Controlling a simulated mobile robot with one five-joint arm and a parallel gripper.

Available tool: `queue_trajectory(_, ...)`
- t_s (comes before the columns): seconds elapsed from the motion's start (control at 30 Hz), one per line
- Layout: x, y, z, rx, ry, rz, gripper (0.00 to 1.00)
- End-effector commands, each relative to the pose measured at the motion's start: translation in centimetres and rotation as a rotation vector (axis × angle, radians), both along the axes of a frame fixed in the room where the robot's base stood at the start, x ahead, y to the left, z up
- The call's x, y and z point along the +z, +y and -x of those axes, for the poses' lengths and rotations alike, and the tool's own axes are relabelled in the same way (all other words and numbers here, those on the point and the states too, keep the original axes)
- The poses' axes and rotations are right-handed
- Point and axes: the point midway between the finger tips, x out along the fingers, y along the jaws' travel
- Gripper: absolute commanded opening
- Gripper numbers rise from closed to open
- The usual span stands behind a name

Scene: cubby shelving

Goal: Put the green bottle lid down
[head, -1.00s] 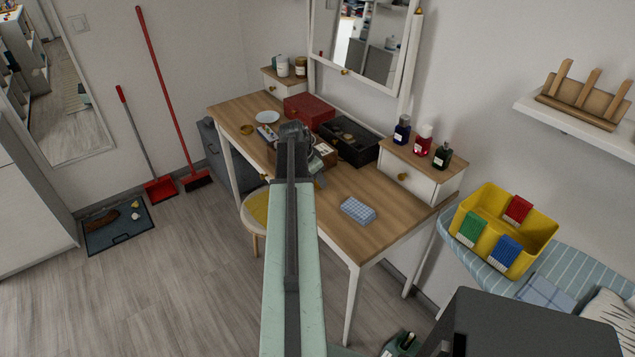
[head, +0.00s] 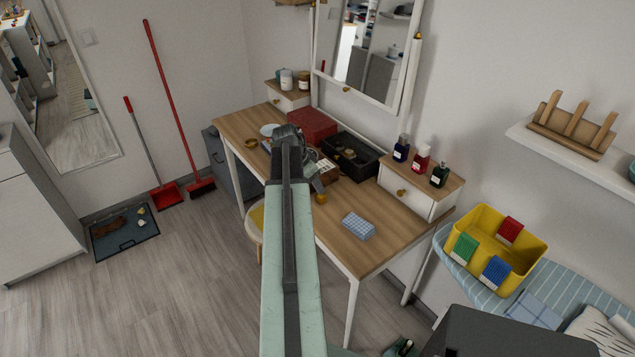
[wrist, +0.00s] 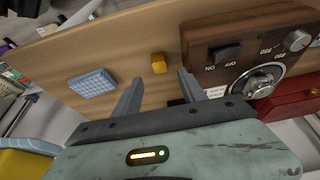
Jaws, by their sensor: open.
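The green bottle (head: 439,175) stands upright on the small white drawer unit at the right end of the desk in the head view. It is too small to tell whether its lid is on. My gripper (head: 318,184) is over the middle of the desk, partly hidden by my arm. In the wrist view my gripper (wrist: 157,88) is open, with nothing held between its fingers. A small yellow-orange block (wrist: 158,63) lies on the desk just beyond the fingertips; it also shows in the head view (head: 321,198). I cannot tell whether it is the lid.
A brown device (wrist: 245,55) with a switch and knobs stands right beside the right finger. A blue checked block (wrist: 93,83) lies to the left. Blue (head: 401,149) and red (head: 421,158) bottles stand by the green one. The desk's front right (head: 375,255) is clear.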

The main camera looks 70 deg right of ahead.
Motion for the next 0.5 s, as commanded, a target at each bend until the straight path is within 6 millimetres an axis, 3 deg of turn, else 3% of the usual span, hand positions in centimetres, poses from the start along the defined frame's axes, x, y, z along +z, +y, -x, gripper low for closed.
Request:
queue_trajectory(0.03, 2.4, 0.5, -0.2, 0.001, 0.000, 0.000, 0.49)
queue_trajectory(0.13, 3.8, 1.1, -0.6, -0.001, 0.000, 0.000, 0.49)
queue_trajectory(0.5, 4.1, 1.5, -0.9, -0.001, 0.000, 0.000, 0.49)
